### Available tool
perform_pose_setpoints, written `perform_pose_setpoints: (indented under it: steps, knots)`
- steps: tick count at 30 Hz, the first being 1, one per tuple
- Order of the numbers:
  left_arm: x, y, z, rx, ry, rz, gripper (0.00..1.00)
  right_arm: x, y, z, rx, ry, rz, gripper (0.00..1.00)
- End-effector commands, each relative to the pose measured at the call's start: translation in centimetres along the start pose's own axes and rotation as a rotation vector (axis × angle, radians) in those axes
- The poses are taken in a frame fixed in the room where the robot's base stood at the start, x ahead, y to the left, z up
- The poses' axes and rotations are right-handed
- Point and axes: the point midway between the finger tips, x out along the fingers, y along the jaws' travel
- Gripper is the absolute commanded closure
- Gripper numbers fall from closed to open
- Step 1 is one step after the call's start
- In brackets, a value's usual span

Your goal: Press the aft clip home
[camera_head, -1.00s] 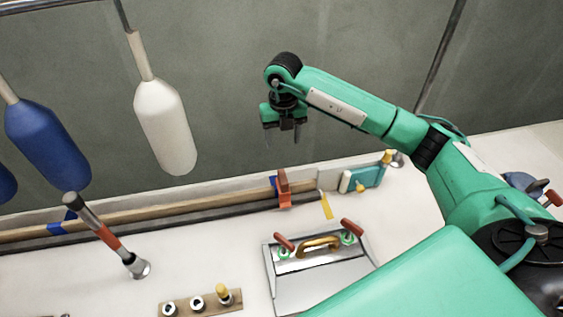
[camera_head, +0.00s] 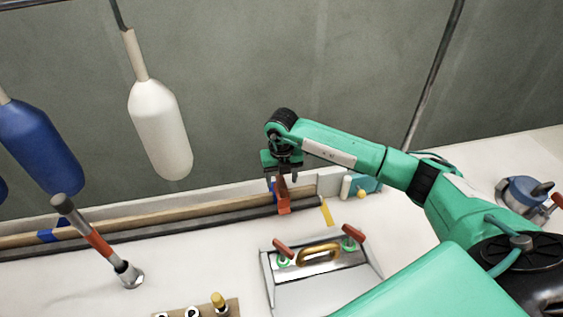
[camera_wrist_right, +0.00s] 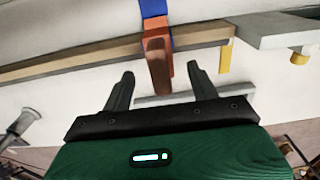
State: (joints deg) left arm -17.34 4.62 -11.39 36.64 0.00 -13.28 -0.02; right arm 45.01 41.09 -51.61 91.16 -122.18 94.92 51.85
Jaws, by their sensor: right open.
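An orange clip (camera_head: 283,201) with a brownish-red lever sits on the long wooden batten (camera_head: 130,222) near its right end. In the right wrist view the clip (camera_wrist_right: 157,58) lies ahead of the jaws, over a blue band (camera_wrist_right: 153,10). Its lever end shows between the two fingertips; I cannot tell whether they touch it. My right gripper (camera_head: 282,178) is open, points down and is just above the clip. Its fingers (camera_wrist_right: 161,75) are apart with nothing held. Its fingers partly cover the clip's top in the head view. My left gripper is not in view.
White (camera_head: 160,130) and blue (camera_head: 42,150) fenders hang at the left. A red-and-grey upright handle (camera_head: 100,243) stands in front of the batten. A hatch panel with a yellow handle (camera_head: 318,254) lies in front of the clip. A teal item (camera_head: 368,184) is to the right.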

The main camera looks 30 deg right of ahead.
Motion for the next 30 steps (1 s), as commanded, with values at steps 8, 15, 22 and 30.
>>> perform_pose_setpoints:
  steps: [8,15,22,30]
  knots:
    - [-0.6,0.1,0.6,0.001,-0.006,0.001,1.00,3.5,0.0,0.0,0.000,0.001,0.000,0.40]
    - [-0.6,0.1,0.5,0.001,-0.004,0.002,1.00,4.3,0.0,0.0,-0.001,-0.001,0.000,0.40]
    - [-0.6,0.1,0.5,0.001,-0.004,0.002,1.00,4.2,0.0,0.0,0.000,-0.001,0.000,0.54]
    - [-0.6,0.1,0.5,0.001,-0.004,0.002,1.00,4.2,0.0,0.0,0.000,0.000,0.000,0.78]
